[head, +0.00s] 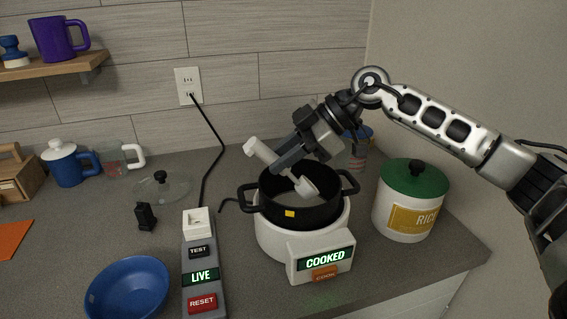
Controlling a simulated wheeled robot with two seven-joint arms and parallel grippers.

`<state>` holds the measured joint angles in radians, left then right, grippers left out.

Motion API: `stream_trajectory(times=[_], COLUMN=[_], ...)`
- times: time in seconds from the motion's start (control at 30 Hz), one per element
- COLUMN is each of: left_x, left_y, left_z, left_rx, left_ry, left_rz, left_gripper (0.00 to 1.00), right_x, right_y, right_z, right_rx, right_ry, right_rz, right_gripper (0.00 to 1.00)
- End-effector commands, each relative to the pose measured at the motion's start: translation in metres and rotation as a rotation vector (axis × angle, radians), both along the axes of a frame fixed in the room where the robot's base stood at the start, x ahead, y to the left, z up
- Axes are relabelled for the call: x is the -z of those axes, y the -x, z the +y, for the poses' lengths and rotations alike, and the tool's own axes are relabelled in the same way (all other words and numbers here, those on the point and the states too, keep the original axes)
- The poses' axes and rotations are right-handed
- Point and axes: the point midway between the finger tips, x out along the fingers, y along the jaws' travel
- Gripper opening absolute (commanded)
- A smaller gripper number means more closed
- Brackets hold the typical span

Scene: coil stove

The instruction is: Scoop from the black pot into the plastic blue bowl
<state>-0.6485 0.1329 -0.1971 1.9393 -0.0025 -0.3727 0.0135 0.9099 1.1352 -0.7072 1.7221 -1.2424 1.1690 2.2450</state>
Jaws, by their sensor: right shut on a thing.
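The black pot (300,212) sits on a white cooker (272,238) whose display reads COOKED. My right gripper (284,163) is above the pot, shut on a white scoop (262,151). The scoop is tilted, with its handle end up to the left and its lower end (305,187) at the pot's opening. I cannot tell whether it holds anything, and the pot's contents are hidden. The blue bowl (128,290) stands at the front left of the counter and looks empty. My left gripper is not in view.
A power strip (201,265) with LIVE lit stands between bowl and cooker. A green-lidded rice canister (409,205) is at right. A glass lid (161,188), small black object (145,216), blue mug (67,166) and clear mug (118,159) are at left. A black cord (213,137) runs to the wall.

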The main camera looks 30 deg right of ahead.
Motion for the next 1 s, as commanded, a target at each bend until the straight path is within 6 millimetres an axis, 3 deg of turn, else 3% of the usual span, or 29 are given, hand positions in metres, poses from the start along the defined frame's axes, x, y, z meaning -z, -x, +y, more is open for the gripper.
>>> stream_trajectory(times=[0.77,1.0], left_x=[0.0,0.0], left_y=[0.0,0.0], left_z=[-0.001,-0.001], left_rx=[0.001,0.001], left_ry=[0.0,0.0], left_rz=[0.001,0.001], left_gripper=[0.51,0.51], right_x=[-0.047,-0.043], right_y=[-0.002,-0.004], right_z=[0.007,0.023], right_rx=[0.0,-0.006], right_ry=[0.0,0.183], right_rz=[-0.003,0.03], right_gripper=[0.0,0.0])
